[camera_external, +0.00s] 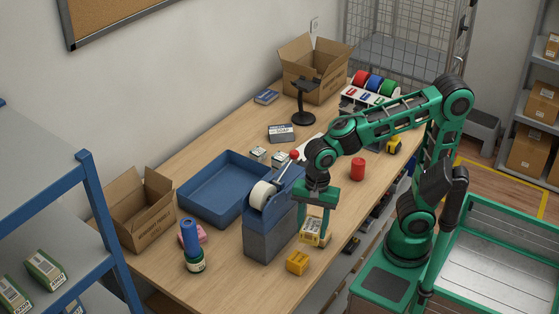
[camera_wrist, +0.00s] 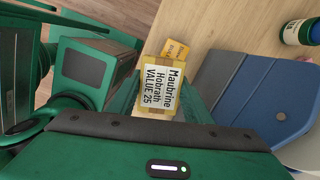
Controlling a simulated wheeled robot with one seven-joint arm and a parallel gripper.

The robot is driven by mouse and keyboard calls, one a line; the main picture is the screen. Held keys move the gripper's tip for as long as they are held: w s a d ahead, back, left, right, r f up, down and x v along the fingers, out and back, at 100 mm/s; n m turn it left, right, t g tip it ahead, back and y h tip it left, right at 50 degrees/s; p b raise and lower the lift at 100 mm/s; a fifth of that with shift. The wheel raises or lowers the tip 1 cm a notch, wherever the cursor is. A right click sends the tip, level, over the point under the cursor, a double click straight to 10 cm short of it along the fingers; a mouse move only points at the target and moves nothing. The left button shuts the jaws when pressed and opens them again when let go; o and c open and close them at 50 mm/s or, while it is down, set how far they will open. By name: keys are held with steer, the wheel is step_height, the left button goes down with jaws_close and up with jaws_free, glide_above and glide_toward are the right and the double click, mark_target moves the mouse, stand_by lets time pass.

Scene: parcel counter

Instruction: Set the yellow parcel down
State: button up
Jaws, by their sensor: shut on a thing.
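The yellow parcel (camera_external: 311,236), with a large white label, is between the fingers of my gripper (camera_external: 314,225) near the front edge of the counter. In the wrist view the parcel (camera_wrist: 161,84) shows its label reading "Maubrine Hobrath VALUE 25". My gripper (camera_wrist: 158,108) is shut on it from above. The parcel is low over the counter (camera_external: 225,282); I cannot tell whether its underside touches the wood.
A small orange-yellow box (camera_external: 297,263) lies just beside the parcel; it also shows in the wrist view (camera_wrist: 175,49). A blue-grey tape dispenser (camera_external: 268,228) stands close to the left.

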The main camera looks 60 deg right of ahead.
steer(key=s+a+f+n, duration=0.1)
steer(key=s+a, duration=0.3)
steer(key=a, duration=0.5)
steer(key=s+a, duration=0.4)
steer(key=a, duration=0.5)
glide_above(279, 289)
steer(key=shift+n+g, duration=0.3)
steer(key=f, duration=0.6)
steer(key=shift+w+d+f, duration=0.15)
steer(key=shift+d+f, duration=0.1)
steer(key=shift+f, duration=2.2)
steer(key=shift+f, duration=0.1)
steer(key=o, duration=1.2)
steer(key=shift+c, duration=0.2)
step_height(279, 289, up, 12)
steer(key=d, duration=0.1)
steer(key=shift+w+d, duration=0.35)
steer(key=shift+w, duration=0.05)
